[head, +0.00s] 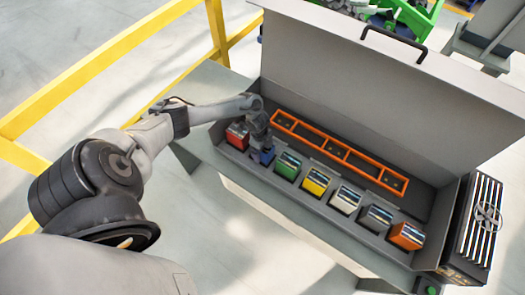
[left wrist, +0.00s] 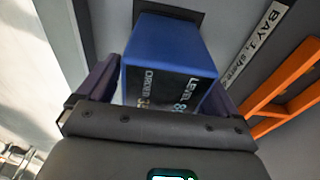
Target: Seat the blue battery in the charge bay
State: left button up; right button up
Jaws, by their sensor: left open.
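The blue battery (head: 262,157) stands in the front row of the grey case, between a red and a green battery, partly hidden under my left gripper (head: 261,143). In the left wrist view the blue battery (left wrist: 165,62), with white lettering on its face, sits between the two fingers of my left gripper (left wrist: 160,88). The fingers are open, one on each side of it. The battery's far end meets a dark square opening (left wrist: 190,17). A white label reading "BAY 1" (left wrist: 262,35) lies beside it; the rest is hard to read. My right gripper is out of view.
An orange frame (head: 340,153) with several compartments lies behind the row. Red (head: 237,134), green (head: 288,165), yellow (head: 316,182), white (head: 345,199), grey (head: 375,217) and orange (head: 406,236) batteries share the row. The raised lid (head: 385,85) stands behind; a yellow rail (head: 95,65) is at left.

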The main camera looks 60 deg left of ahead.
pick_arm(q)
jog(key=c, duration=1.7)
jog(key=shift+c, duration=0.2)
jog(key=shift+r, duration=0.15)
